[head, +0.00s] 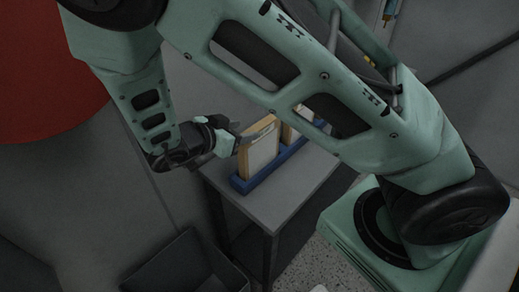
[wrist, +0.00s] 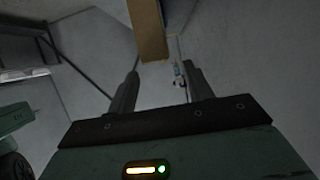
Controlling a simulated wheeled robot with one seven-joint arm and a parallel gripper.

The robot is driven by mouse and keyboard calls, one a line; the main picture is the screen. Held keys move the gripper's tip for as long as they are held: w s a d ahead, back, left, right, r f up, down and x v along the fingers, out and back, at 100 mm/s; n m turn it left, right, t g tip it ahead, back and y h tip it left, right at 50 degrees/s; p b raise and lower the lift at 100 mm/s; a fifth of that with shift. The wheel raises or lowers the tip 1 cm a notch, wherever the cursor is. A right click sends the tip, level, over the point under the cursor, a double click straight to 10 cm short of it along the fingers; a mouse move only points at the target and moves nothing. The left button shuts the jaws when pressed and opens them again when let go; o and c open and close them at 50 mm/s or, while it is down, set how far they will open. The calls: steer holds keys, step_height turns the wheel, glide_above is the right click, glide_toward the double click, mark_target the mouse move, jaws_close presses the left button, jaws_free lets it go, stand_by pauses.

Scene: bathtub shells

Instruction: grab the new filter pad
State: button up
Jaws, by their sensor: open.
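A filter pad (head: 262,151) with a pale face and a wooden frame stands upright in a blue rack (head: 275,172) on a small grey table. A second wooden-framed pad (head: 288,133) stands behind it, mostly hidden by my arm. I cannot tell from looks which is the new one. My gripper (head: 243,135) is open at the upper left side of the front pad. In the wrist view, a wooden frame edge (wrist: 148,30) shows ahead between the two open fingers (wrist: 160,72). I cannot tell whether they touch it.
The grey table (head: 306,186) has bare top in front of the rack. A dark open bin (head: 185,268) stands on the floor at the lower left. A large red round surface (head: 45,75) is at the upper left. My arm covers the rack's far end.

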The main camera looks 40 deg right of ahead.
mark_target(256, 128)
steer(key=x, duration=0.5)
steer(key=shift+p, duration=0.3)
jaws_close()
steer(key=shift+r, duration=0.1)
